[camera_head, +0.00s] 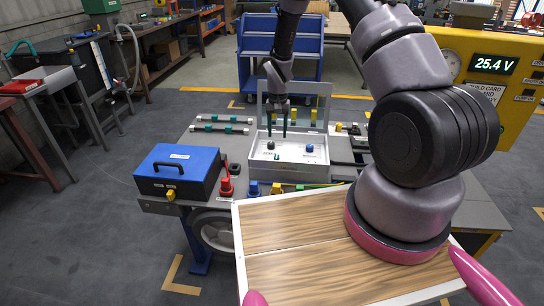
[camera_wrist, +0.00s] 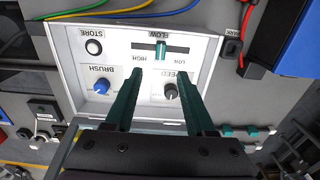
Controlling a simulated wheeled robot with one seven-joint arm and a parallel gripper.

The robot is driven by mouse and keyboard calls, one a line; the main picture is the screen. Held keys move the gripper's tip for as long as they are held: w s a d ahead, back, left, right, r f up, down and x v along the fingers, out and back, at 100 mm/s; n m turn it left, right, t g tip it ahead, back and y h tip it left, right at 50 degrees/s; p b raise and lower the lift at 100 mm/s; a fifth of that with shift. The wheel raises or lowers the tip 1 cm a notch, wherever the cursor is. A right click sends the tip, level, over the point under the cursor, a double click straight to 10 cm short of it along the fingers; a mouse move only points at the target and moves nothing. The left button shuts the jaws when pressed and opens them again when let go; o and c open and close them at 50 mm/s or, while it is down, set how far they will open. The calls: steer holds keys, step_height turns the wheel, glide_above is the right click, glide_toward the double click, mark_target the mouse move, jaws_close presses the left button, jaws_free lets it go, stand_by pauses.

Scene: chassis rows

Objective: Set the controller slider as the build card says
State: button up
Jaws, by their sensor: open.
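The controller (camera_head: 300,170) is a pale box with an open lid on the bench; its panel (camera_wrist: 205,75) fills much of the wrist view. The FLOW slider has a green handle (camera_wrist: 161,49) near the middle of its slot, between HIGH and LOW; it also shows in the head view (camera_head: 277,157). My gripper (camera_wrist: 160,77) is open and empty, its green fingers pointing at the panel, apart from the handle. In the head view my gripper (camera_head: 277,135) hangs over the box. A sign reading BUILD CARD (camera_head: 484,90) is partly hidden by my arm; no setting is readable.
The panel also has a blue BRUSH knob (camera_wrist: 101,87), a dark SPEED knob (camera_wrist: 170,91) and a white STORE button (camera_wrist: 94,47). A blue case (camera_head: 178,168) and a red part (camera_head: 226,184) stand left of the controller. Coloured cables (camera_wrist: 110,13) run beside it.

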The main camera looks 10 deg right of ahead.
mark_target(277, 156)
step_height(277, 156, down, 11)
steer(key=shift+a+f, duration=0.1)
steer(key=shift+f, duration=0.05)
stand_by(0.4)
jaws_close()
stand_by(1.3)
